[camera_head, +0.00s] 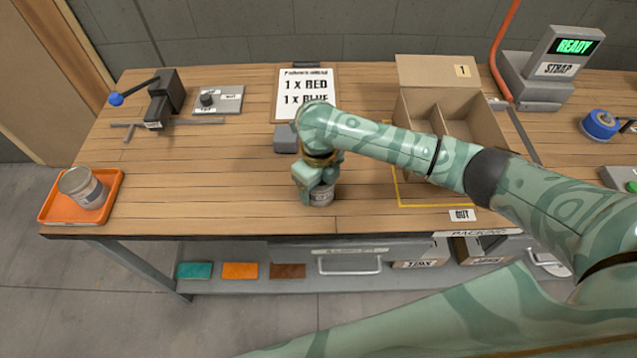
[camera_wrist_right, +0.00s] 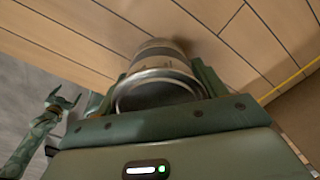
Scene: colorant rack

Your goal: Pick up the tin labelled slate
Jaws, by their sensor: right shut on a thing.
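My right gripper (camera_head: 312,190) is shut on a grey metal tin (camera_head: 321,196) near the front edge of the bench. The tin also shows between the fingers in the right wrist view (camera_wrist_right: 158,85). Its label is partly hidden and too small to read, so I cannot tell if it says slate. I cannot tell whether it touches the bench or is just above it. My left gripper (camera_wrist_right: 66,101) shows at the left of the right wrist view, its fingers apart and empty.
Another tin (camera_head: 82,187) stands in an orange tray (camera_head: 58,217) at the left. A divided cardboard box (camera_head: 489,128) stands behind my right arm. A clipboard (camera_head: 305,90) and a black clamp tool (camera_head: 164,95) are at the back. The bench's left middle (camera_head: 200,165) is clear.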

